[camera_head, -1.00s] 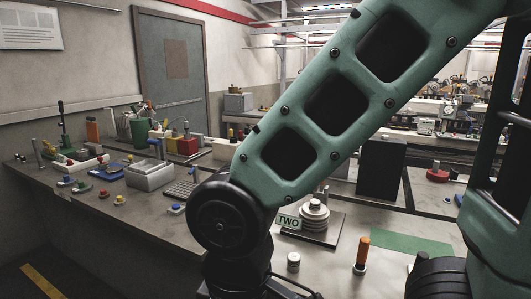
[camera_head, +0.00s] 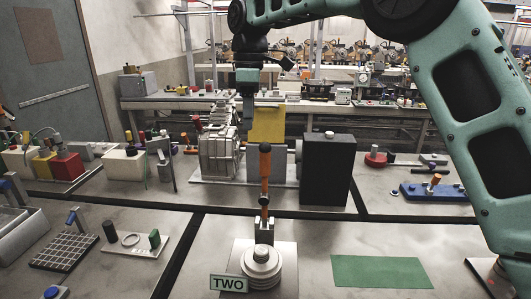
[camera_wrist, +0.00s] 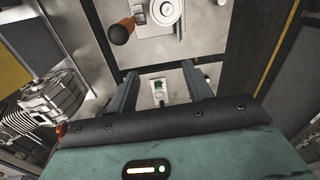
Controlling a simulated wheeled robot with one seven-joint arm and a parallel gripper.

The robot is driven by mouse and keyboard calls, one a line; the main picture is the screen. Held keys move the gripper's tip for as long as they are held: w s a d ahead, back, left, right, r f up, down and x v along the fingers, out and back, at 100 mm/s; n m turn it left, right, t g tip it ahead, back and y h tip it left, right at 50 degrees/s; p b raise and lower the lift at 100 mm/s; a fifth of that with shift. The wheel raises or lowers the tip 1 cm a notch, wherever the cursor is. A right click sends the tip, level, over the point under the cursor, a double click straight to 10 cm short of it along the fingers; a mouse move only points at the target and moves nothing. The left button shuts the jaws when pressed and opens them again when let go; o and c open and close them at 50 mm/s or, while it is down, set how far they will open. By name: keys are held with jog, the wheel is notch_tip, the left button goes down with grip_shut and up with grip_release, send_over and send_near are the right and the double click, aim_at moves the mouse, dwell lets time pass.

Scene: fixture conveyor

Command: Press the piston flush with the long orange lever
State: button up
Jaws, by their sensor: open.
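The long orange lever (camera_head: 265,165) stands roughly upright behind the piston fixture marked TWO. The silver round piston (camera_head: 261,265) sits in stepped rings on a metal plate, in front of the lever. I cannot tell whether it is flush. My gripper (camera_head: 247,118) points down above and beyond the lever, apart from it. In the wrist view my gripper (camera_wrist: 160,92) is open and empty between its two fingers.
A black box (camera_head: 327,170) stands right of the lever, and a grey ribbed machine (camera_head: 217,155) stands left. A yellow panel (camera_head: 267,125) is behind. A green mat (camera_head: 380,271) lies flat at front right. Bench around the fixture is mostly clear.

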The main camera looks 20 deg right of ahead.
notch_tip(320, 180, up, 3)
jog(key=n, duration=0.1)
send_over(265, 159)
jog(key=w, duration=0.2)
jog(key=f+p, duration=0.1)
jog(key=f, duration=0.4)
jog(key=f+p, duration=0.1)
jog(key=f, duration=0.5)
jog(key=f+p, duration=0.2)
jog(key=f, duration=0.4)
jog(key=shift+s+d+f, duration=0.2)
jog(key=shift+s+d, duration=0.05)
jog(key=shift+s, duration=0.05)
jog(key=shift+c, duration=0.2)
grip_shut()
